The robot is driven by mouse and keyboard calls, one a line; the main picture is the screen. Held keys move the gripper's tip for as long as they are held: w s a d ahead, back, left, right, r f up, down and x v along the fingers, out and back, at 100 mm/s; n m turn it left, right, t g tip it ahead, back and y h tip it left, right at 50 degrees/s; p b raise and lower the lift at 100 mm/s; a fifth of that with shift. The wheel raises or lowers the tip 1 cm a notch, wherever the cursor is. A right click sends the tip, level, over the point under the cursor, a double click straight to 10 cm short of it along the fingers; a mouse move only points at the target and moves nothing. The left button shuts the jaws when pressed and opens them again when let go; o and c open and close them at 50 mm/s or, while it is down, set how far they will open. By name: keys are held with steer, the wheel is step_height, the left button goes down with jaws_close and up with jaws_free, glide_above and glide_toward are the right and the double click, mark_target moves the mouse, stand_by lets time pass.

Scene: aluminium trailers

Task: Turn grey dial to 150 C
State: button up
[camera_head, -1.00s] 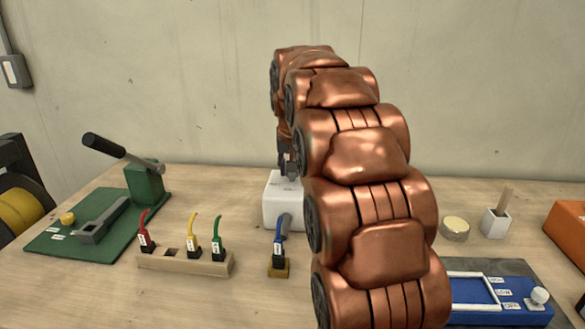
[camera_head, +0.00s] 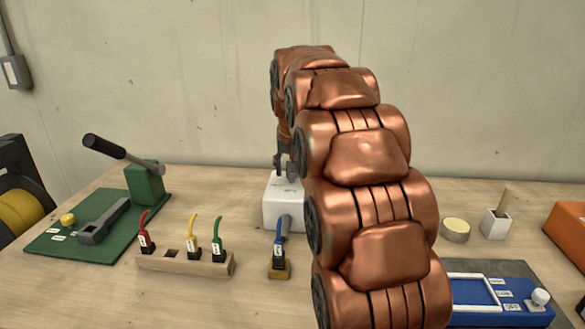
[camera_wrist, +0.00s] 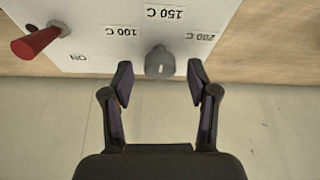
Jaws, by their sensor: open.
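The grey dial (camera_wrist: 159,63) sits on a white box (camera_wrist: 90,45), which carries printed labels 100 C, 150 C and 200 C around it. A small light mark shows on the dial, but I cannot tell which setting it points to. My gripper (camera_wrist: 160,82) is open, with one fingertip on each side of the dial and a visible gap to each. In the head view the white box (camera_head: 282,205) stands behind the blue-handled plug, partly hidden by my arm. My gripper (camera_head: 286,168) is at the box's top; the dial is not clear there.
A red lever (camera_wrist: 37,42) near an ON label is on the same box. A wooden block (camera_head: 185,263) holds red, yellow and green plugs; a blue plug (camera_head: 278,258) stands apart. A green press (camera_head: 145,185) is left, a blue panel (camera_head: 490,300) right.

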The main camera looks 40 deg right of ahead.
steer(key=v, duration=1.1)
steer(key=shift+s+r, duration=0.2)
steer(key=shift+r, duration=0.15)
steer(key=shift+a, duration=0.15)
